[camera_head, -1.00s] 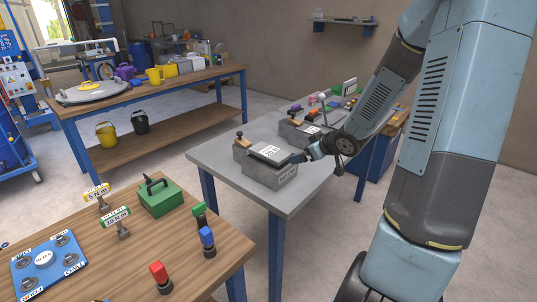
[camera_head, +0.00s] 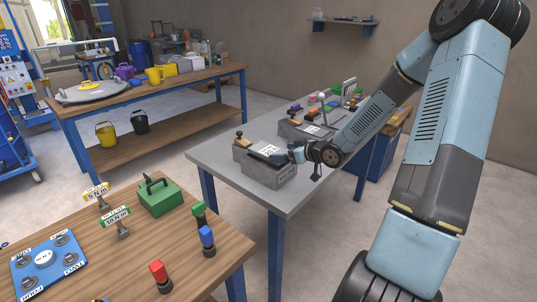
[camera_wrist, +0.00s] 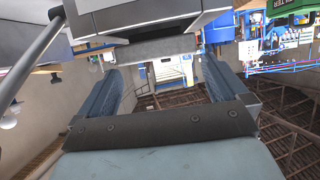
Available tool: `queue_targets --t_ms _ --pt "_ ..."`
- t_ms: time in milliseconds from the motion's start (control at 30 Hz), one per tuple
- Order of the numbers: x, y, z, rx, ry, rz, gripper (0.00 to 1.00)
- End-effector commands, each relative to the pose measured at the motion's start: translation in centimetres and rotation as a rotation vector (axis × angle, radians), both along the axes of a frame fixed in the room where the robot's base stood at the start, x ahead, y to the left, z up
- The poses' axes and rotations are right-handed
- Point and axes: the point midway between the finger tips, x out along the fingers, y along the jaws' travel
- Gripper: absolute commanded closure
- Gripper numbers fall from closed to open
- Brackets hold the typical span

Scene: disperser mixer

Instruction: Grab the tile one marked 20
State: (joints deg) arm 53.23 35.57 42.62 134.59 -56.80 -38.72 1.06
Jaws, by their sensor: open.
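The tile (camera_head: 266,150), dark with a white marked face, lies on top of a grey block (camera_head: 268,175) near the front of the grey table. Its marking is too small to read surely, but looks like 20. My gripper (camera_head: 287,157) is at the tile's right edge, about level with it, and hides part of that side. In the wrist view the two blue-grey fingers (camera_wrist: 160,85) stand wide apart with nothing clearly between them. A grey block-like body (camera_wrist: 140,18) fills the top of that view, just beyond the fingers. Contact with the tile cannot be told.
A small wooden-topped piece (camera_head: 243,140) stands behind the block. Further back on the grey table (camera_head: 222,160) are another grey block and several coloured pieces. A wooden table (camera_head: 110,260) with a green box (camera_head: 158,197) stands at front left.

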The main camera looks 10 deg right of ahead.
Motion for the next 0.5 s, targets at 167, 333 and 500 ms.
queue_targets --t_ms 167,333,500 --pt "0.9 0.6 -0.5 0.001 0.001 0.000 0.00" --pt "1.8 1.4 -0.7 0.000 0.000 0.001 0.00" --pt "3.7 2.8 -1.3 0.001 0.002 0.001 0.00"
